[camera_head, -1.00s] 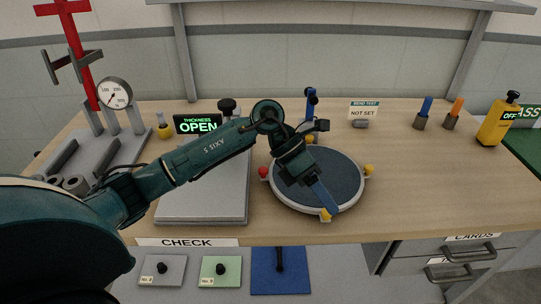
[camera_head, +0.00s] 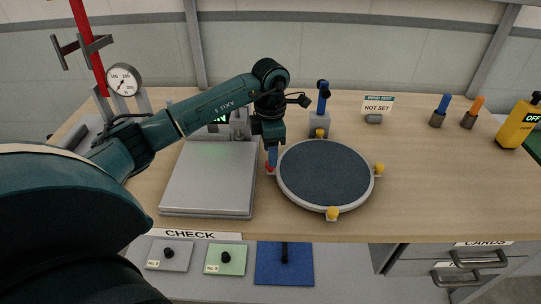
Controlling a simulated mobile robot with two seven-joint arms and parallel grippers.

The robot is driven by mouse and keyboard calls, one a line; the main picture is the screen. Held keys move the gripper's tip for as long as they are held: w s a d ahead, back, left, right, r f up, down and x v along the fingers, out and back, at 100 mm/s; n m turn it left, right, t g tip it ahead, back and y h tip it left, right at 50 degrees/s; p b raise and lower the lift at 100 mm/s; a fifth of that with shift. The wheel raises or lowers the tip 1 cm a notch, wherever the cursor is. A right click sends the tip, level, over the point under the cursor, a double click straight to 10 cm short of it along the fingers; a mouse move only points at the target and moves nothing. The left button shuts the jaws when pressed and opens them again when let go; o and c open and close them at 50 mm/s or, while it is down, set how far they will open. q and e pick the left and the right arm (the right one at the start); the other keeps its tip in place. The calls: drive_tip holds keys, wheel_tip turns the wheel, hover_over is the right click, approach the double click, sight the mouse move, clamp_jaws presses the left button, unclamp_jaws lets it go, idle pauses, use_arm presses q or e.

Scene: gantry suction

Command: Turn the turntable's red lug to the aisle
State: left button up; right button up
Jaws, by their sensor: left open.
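The turntable (camera_head: 325,174) is a dark round disc with a pale rim on the wooden table. Its red lug (camera_head: 270,168) is on the left side of the rim, partly hidden by my left gripper. Yellow lugs stand at the back (camera_head: 319,133), the right (camera_head: 379,168) and the front (camera_head: 332,213). My left gripper (camera_head: 271,158) points down at the red lug. It is open; I cannot tell whether its fingers straddle or touch the lug. My right gripper is not in view.
A grey plate (camera_head: 210,180) lies left of the turntable. A grey block with a blue-handled part (camera_head: 321,122) stands just behind it. A dial gauge (camera_head: 124,80) is at the back left. A yellow OFF device (camera_head: 518,124) is at the far right.

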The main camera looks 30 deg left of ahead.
use_arm(q)
drive_tip(key=shift+f, duration=1.6)
drive_tip(key=shift+c, duration=0.2)
clamp_jaws()
